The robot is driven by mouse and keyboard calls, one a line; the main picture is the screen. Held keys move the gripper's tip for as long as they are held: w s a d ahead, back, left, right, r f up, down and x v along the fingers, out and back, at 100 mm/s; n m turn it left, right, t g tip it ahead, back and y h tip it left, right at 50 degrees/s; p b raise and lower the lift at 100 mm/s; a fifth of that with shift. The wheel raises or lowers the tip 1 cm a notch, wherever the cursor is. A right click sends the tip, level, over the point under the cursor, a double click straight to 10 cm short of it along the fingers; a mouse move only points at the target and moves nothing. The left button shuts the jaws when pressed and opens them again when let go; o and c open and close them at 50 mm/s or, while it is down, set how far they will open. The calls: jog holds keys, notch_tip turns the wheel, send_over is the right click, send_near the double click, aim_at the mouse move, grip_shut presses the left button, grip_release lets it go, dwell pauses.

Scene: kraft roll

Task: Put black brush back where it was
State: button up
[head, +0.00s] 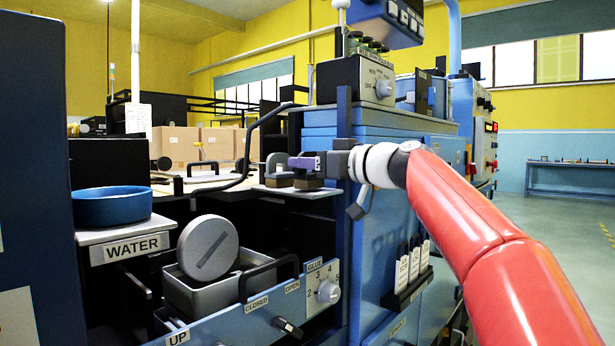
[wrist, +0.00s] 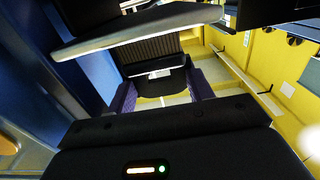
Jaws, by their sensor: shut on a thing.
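My gripper (head: 308,163), with purple finger pads, is level at the small grey shelf (head: 292,191) left of the blue cabinet. In the wrist view the pads of my gripper (wrist: 162,92) stand on both sides of a dark piece, which I take to be the black brush (wrist: 160,84). In the head view the dark brush (head: 308,183) shows just under the fingers, low over the shelf. Whether it touches the shelf I cannot tell. The fingers hide its upper part.
A blue bowl (head: 112,206) stands on the WATER ledge at left. Below are an open metal box (head: 205,290) with a round lid (head: 208,248) and the GLUE knob (head: 328,291).

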jog(key=shift+f, duration=0.15)
jog(key=shift+f, duration=0.15)
jog(key=o, duration=0.7)
jog(key=shift+s+d, duration=0.15)
jog(key=shift+d, duration=0.15)
jog(key=b+v, duration=0.4)
jog(key=v, duration=0.8)
jog(key=s+a+f+m+g+h, duration=0.1)
jog(key=s+f+m+h, duration=0.2)
jog(key=f, duration=0.5)
jog(key=s+a+f+m+g+h, duration=0.1)
jog(key=s+f+m+h, duration=0.2)
jog(key=f, duration=0.4)
jog(key=s+d+f+m+g+h, duration=0.1)
jog(key=s+d+f+h, duration=0.3)
jog(key=s+f, duration=0.7)
jog(key=s+d+f+m+g+h, duration=0.2)
jog(key=s+f, duration=0.9)
jog(key=f, duration=0.7)
jog(key=d+m+h, duration=0.1)
jog(key=d+h, duration=0.1)
jog(key=d, duration=0.1)
jog(key=shift+d+f, duration=0.25)
jog(key=shift+d, duration=0.15)
